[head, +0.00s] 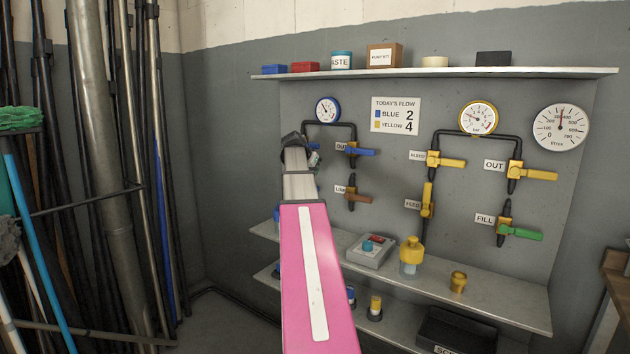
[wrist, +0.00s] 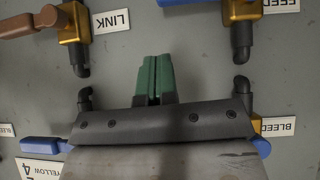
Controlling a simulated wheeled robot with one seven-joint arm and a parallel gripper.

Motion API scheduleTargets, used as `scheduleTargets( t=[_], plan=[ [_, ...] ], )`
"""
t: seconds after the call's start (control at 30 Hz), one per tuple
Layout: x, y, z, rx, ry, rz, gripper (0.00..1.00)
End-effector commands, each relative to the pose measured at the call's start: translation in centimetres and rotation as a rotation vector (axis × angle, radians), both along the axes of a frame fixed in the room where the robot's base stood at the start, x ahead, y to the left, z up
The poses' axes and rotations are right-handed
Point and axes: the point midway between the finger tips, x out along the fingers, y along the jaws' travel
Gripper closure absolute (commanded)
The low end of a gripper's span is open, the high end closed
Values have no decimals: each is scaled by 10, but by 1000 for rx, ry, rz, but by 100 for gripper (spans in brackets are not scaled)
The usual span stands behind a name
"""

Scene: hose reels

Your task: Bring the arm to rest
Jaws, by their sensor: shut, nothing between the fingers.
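My arm (head: 309,270), pink with a white stripe, reaches forward and up toward the valve panel in the head view. My gripper (wrist: 153,58) shows in the wrist view with its two green fingers pressed together and nothing between them. In the head view the arm's end hides most of the gripper. It is in front of the left part of the panel, near the OUT valve with the blue handle (head: 361,152) and the LINK valve with the brown handle (head: 357,198). I cannot tell whether it touches anything there.
The upper shelf (head: 560,72) with small boxes and tins runs above the panel. Pipes (head: 105,150) and broom handles stand at the left.

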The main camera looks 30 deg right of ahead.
Motion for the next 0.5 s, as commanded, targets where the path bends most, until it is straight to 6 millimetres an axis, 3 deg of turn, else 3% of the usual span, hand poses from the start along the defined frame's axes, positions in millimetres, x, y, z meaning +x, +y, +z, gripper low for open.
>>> scheduleTargets(
  t=[0.2, 0.5],
  plan=[
    [-14, 31, 32, -1, -2, 1, 100],
    [-23, 53, 56, -2, -1, 1, 100]
  ],
)
